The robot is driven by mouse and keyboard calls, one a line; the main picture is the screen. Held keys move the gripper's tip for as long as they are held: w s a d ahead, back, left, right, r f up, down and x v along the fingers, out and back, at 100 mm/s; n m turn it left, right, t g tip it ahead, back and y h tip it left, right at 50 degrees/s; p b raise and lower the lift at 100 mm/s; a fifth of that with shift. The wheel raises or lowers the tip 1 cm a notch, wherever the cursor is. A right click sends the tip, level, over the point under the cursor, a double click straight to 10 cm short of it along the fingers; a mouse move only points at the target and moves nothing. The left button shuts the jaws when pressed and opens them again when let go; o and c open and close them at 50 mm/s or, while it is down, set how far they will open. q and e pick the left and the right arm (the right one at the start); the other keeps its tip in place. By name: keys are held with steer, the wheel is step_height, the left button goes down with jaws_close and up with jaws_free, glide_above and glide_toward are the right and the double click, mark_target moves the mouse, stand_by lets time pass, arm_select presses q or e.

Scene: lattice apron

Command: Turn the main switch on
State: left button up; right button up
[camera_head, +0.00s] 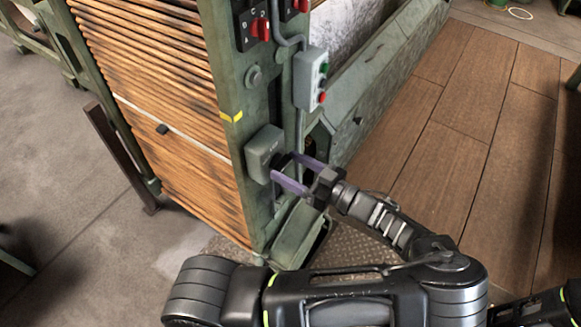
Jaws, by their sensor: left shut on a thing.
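A grey-green switch box (262,152), which I take to be the main switch, is mounted low on the green machine post. My left gripper (282,166) is at the right side of this box, with its two purple fingers on either side of a small dark switch handle (281,159). The left gripper is shut on this handle. The fingers hide most of the handle, so its position cannot be read. My right gripper is not in view.
A grey button box (311,79) with green and red buttons is above the gripper. Red rotary knobs (259,29) sit higher on the post. A green pedal-like box (298,232) is below. Wooden flooring (450,130) to the right is clear.

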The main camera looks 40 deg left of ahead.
arm_select(q)
steer(key=m, duration=0.3)
steer(key=shift+f+m+b, duration=0.1)
steer(key=shift+m+b, duration=0.3)
steer(key=m, duration=0.3)
steer(key=shift+w+m, duration=0.15)
steer(key=shift+m, duration=0.25)
steer(key=m, duration=0.9)
steer(key=shift+f+p, duration=0.2)
steer(key=shift+p, duration=0.15)
steer(key=shift+m, duration=0.3)
steer(key=o, duration=1.4)
